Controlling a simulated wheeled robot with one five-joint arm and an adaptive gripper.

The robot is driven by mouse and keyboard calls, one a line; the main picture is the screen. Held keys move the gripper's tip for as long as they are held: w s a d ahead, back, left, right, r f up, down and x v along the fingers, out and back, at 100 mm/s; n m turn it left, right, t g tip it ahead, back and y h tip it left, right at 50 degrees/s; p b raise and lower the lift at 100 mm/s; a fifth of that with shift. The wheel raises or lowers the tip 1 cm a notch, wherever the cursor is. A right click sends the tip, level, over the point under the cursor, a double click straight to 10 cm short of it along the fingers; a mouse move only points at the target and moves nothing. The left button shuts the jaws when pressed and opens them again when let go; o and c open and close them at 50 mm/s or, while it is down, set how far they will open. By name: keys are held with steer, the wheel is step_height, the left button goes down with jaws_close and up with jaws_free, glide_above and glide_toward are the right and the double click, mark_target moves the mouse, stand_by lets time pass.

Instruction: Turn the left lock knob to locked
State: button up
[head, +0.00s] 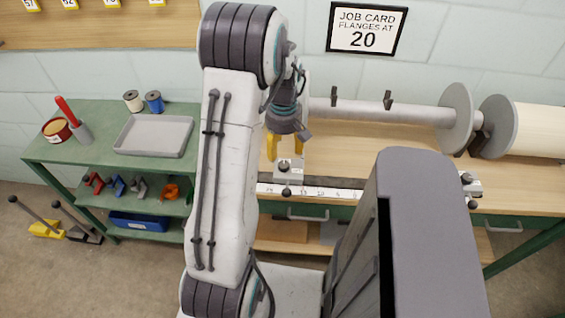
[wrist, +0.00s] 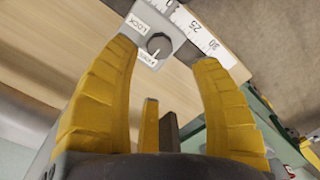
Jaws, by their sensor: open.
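The left lock knob (wrist: 159,45) is small, round and black. It sits on a grey plate (wrist: 139,38) marked "LOCK", with a second, hard-to-read label beside the knob. A pale mark at the knob's lower edge appears to point toward that second label, away from "LOCK". My gripper (wrist: 172,52) is open, with its yellow fingertips on either side of the knob and apart from it. In the head view my gripper (head: 285,148) hangs over the left flange support block (head: 290,170). I see nothing between the fingers there.
A numbered ruler (head: 325,192) runs along the bench's front edge. A roller (head: 390,112) with grey flanges (head: 456,118) lies behind. A job card (head: 366,28) reads 20. A green shelf unit (head: 95,135) stands left. The wooden benchtop (head: 345,150) beside the block is clear.

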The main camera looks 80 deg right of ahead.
mark_target(283, 164)
steer(key=shift+f, duration=3.65)
jaws_close()
